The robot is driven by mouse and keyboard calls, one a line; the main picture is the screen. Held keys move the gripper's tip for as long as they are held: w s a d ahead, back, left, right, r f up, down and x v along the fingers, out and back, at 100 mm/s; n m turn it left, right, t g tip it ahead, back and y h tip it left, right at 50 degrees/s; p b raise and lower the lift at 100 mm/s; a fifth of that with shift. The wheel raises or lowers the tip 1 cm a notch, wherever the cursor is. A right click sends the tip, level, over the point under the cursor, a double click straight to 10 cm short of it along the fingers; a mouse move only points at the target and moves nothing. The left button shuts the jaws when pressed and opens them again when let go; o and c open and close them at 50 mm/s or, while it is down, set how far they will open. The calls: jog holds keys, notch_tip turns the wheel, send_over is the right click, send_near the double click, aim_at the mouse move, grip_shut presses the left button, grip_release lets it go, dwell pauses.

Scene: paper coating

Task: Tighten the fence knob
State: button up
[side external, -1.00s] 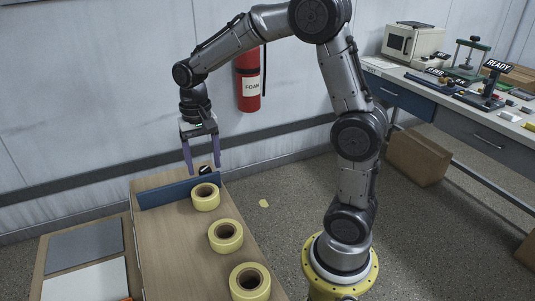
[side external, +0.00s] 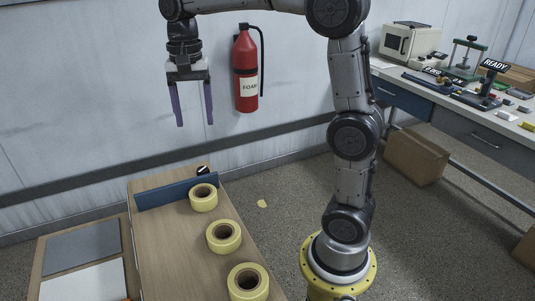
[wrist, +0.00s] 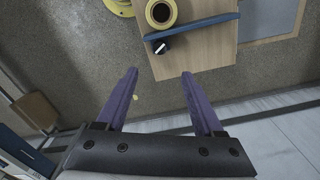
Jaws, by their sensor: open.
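The fence knob (side external: 203,170) is a small black knob with a white mark, behind the blue fence (side external: 177,193) at the far end of the wooden table. In the wrist view the knob (wrist: 160,47) sits beside the blue fence (wrist: 192,27), near the table edge. My gripper (side external: 194,124) is open and empty, with two purple fingers pointing down. It is high above the knob and apart from it. In the wrist view my gripper's fingers (wrist: 160,72) are spread wide, with the knob beyond the tips.
Several yellow tape rolls (side external: 204,198) stand in a row on the table (side external: 170,260). A grey sheet (side external: 83,246) and a white sheet lie on a board at the left. A red fire extinguisher (side external: 246,75) hangs on the wall behind. Air around the gripper is clear.

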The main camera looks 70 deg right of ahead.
aim_at(202, 169)
notch_tip(202, 169, down, 14)
jog(key=shift+r, duration=0.25)
jog(key=shift+f, duration=0.2)
jog(key=n, duration=0.4)
notch_tip(202, 169, up, 16)
jog(key=s+a, duration=0.1)
jog(key=s, duration=0.1)
jog(key=s+a+f+n+t, duration=0.2)
jog(key=s+n, duration=0.1)
jog(key=s, duration=0.5)
jog(key=s+a+f+n+t, duration=0.3)
jog(key=s, duration=0.6)
jog(key=shift+n, duration=0.3)
